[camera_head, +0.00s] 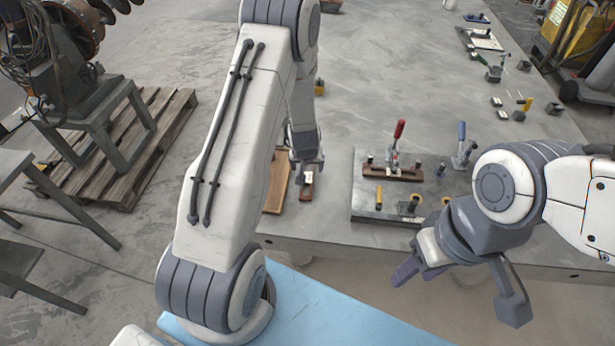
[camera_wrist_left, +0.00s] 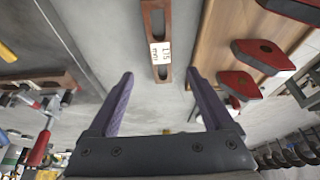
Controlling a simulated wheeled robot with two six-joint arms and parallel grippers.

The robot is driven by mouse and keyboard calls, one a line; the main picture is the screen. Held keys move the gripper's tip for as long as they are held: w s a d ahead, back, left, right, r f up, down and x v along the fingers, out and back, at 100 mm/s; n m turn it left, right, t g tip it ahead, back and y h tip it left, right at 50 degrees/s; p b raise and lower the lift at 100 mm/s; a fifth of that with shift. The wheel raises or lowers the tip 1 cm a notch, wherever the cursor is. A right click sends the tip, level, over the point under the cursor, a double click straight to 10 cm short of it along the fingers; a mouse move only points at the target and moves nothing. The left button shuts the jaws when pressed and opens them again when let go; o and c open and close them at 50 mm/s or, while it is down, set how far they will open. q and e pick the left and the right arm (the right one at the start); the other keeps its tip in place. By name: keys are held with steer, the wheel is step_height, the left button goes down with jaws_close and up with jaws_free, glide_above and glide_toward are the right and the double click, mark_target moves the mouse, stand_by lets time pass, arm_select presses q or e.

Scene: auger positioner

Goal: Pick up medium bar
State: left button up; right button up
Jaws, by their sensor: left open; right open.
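A brown slotted bar with a white label reading 175 mm (camera_wrist_left: 160,52) lies on the grey table in the left wrist view. It also shows in the head view (camera_head: 307,187), small and partly hidden by my left gripper (camera_head: 306,163). In the left wrist view the open fingers of my left gripper (camera_wrist_left: 160,75) are on either side of the bar's near end, with gaps both sides. Contact is not visible. My right gripper (camera_head: 455,283) is open and empty off the table's front edge.
A tan wooden board (camera_head: 276,184) lies left of the bar; red blocks (camera_wrist_left: 262,55) show near it in the wrist view. A fixture plate (camera_head: 370,206) with a brown bar (camera_head: 390,172) and a red-handled clamp (camera_head: 398,133) stands to the right. Small tools lie farther back.

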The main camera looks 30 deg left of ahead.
mark_target(308, 177)
arm_select(q)
steer(key=x, duration=0.2)
steer(key=shift+w+f, duration=0.1)
steer(key=shift+f, duration=0.3)
steer(key=x, duration=0.1)
steer(key=p+x, duration=0.1)
steer(key=x, duration=0.1)
steer(key=shift+f+p, duration=0.35)
steer(key=shift+f, duration=0.1)
steer(key=shift+a+f, duration=0.15)
steer(key=shift+f, duration=0.45)
jaws_close()
steer(key=shift+w, duration=0.15)
